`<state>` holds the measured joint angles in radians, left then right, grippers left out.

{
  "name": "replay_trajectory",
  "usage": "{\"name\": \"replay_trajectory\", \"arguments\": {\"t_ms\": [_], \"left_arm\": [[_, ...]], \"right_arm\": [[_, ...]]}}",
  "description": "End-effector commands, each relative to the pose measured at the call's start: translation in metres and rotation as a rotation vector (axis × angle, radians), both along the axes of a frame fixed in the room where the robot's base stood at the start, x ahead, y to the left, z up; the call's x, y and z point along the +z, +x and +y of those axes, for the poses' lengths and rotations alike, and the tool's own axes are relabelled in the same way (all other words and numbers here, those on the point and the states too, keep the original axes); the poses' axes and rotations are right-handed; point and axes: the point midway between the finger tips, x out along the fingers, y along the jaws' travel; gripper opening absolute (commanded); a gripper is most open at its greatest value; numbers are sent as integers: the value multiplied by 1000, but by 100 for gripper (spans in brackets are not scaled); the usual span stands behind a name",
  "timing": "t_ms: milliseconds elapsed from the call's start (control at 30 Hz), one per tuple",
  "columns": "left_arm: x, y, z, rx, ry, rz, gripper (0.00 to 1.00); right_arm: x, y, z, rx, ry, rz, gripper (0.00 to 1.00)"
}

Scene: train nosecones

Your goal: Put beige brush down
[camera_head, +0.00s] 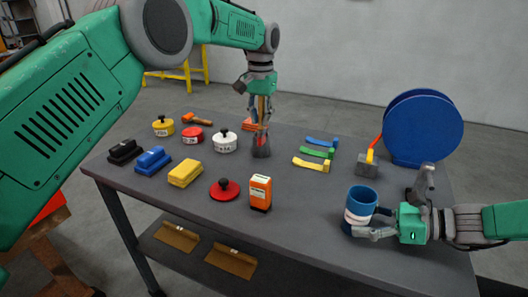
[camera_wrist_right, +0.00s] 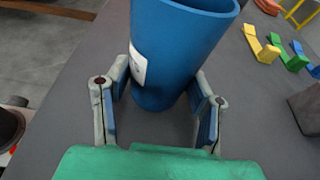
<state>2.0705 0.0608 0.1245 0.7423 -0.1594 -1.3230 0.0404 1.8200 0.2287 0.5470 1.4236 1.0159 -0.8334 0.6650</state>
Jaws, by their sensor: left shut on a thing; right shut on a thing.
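The beige brush (camera_head: 261,146) is upright near the back middle of the table in the head view. It has a thin light-brown handle and a dark grey head low at the table top; I cannot tell if the head touches the table. My left gripper (camera_head: 262,98) points down and is shut on the handle from above, hiding its upper part. My right gripper (camera_head: 374,228) is shut on a blue cup (camera_head: 362,199) at the table's right front. In the right wrist view its fingers (camera_wrist_right: 157,98) sit on both sides of the cup (camera_wrist_right: 175,55).
Several lidded pots, including a white one (camera_head: 225,141), and blocks, including a yellow one (camera_head: 185,173), stand left on the table (camera_head: 300,217). An orange box (camera_head: 260,191) is in front.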

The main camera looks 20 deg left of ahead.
Motion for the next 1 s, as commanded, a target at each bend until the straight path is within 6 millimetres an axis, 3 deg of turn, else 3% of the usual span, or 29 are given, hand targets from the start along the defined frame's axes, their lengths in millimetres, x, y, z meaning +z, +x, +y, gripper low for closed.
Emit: {"name": "replay_trajectory", "arguments": {"t_ms": [100,333,533,900,933,1000], "left_arm": [[-18,0,-1,2,1,2,0],[-37,-1,-4,2,5,2,0],[-70,-1,-2,3,4,3,0],[-77,0,-1,4,3,0,0],[-77,0,-1,4,3,-1,17],[-77,0,-1,4,4,-1,35]], "right_arm": [[0,0,-2,0,2,0,33],[-1,0,-4,0,4,0,33],[-1,0,-3,0,3,0,33],[0,0,-2,0,2,0,33],[0,0,-2,0,2,0,33],[0,0,-2,0,2,0,33]]}}
